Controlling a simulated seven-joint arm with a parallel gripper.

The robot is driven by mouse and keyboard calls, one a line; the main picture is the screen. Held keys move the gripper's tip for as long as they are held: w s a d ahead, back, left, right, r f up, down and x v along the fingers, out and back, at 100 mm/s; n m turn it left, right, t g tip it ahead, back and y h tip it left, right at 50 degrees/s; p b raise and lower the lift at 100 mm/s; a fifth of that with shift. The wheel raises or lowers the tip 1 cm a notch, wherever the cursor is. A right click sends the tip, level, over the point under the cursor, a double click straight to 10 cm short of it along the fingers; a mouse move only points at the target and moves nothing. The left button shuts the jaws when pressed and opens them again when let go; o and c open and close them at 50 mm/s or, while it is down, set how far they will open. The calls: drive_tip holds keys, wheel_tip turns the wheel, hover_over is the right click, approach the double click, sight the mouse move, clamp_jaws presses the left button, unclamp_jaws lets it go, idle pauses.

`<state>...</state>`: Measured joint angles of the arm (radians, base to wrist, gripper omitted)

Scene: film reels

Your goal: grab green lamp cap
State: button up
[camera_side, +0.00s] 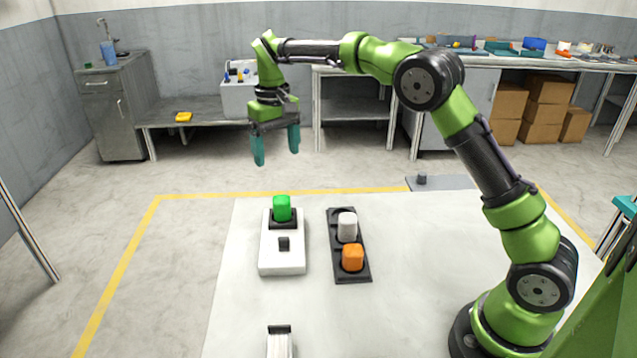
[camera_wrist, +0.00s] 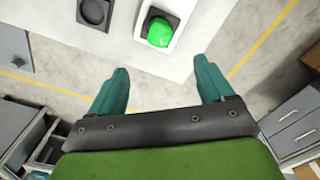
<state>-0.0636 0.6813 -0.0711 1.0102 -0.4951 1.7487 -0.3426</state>
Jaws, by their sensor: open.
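The green lamp cap (camera_side: 282,207) sits upright in the black square seat at the far end of a white box (camera_side: 283,262) on the table. In the wrist view the green cap (camera_wrist: 159,32) lies ahead of the fingers, at the top centre. My gripper (camera_side: 276,148) is open and empty. It hangs above and beyond the cap, with its teal fingers pointing down and clear of everything. The wrist view shows both fingertips (camera_wrist: 157,75) spread apart with nothing between them.
A black tray (camera_side: 363,275) right of the white box holds a white cap (camera_side: 347,226) and an orange cap (camera_side: 352,257). A small black switch (camera_side: 284,243) stands on the box. Another device (camera_side: 279,342) is at the near edge. The table (camera_side: 430,270) is clear right of the tray.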

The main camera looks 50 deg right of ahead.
sight(280, 198)
wheel_tip(280, 198, down, 14)
drive_tip(key=shift+f, duration=0.1)
drive_tip(key=c, duration=1.1)
